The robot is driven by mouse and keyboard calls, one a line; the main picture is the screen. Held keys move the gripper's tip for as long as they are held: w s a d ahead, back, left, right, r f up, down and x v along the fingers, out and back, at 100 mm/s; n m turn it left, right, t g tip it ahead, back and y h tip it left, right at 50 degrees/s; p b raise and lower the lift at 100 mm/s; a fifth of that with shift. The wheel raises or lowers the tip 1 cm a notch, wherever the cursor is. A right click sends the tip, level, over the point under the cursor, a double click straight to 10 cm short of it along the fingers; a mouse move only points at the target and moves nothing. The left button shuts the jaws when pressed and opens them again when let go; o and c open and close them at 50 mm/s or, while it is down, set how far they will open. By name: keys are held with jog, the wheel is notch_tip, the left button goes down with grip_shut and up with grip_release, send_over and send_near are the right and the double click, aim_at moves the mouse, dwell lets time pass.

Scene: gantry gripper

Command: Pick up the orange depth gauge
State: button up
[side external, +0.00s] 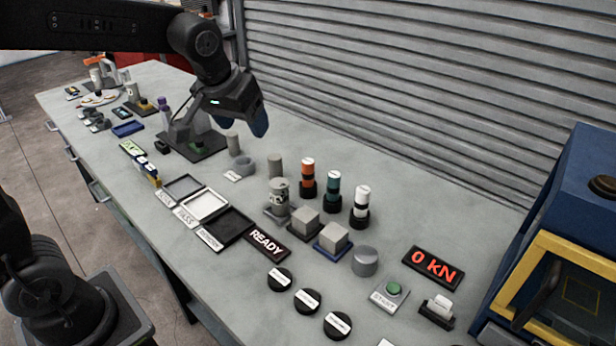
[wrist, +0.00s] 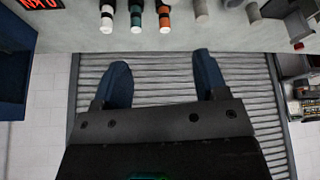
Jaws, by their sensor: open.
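An orange cylinder with a white top, which I take for the orange depth gauge (side external: 307,173), stands upright in a black base on the bench. It also shows at the top edge of the wrist view (wrist: 163,14), between a green cylinder (side external: 333,188) and grey ones. My gripper (side external: 258,124) is in the air, up and to the left of the orange cylinder in the side view. Its two blue fingers are apart with nothing between them in the wrist view (wrist: 162,66).
A white cylinder (side external: 361,201) in a black base stands beside the green one. Grey blocks (side external: 304,222) and several grey cylinders stand nearby. Shallow trays (side external: 205,204) lie toward the front. A ribbed shutter (side external: 400,90) rises behind the bench; a blue and yellow machine (side external: 560,240) is at right.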

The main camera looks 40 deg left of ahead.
jog(key=w+a+f+n, duration=0.1)
jog(key=w+f, duration=0.2)
jog(key=w, duration=0.5)
jog(key=n+g+y, duration=0.1)
jog(key=n, duration=0.2)
send_near(308, 162)
jog(key=x, duration=0.7)
jog(key=shift+a, duration=0.15)
jog(key=shift+x, duration=3)
jog(key=c, duration=1)
jog(key=shift+r, duration=0.15)
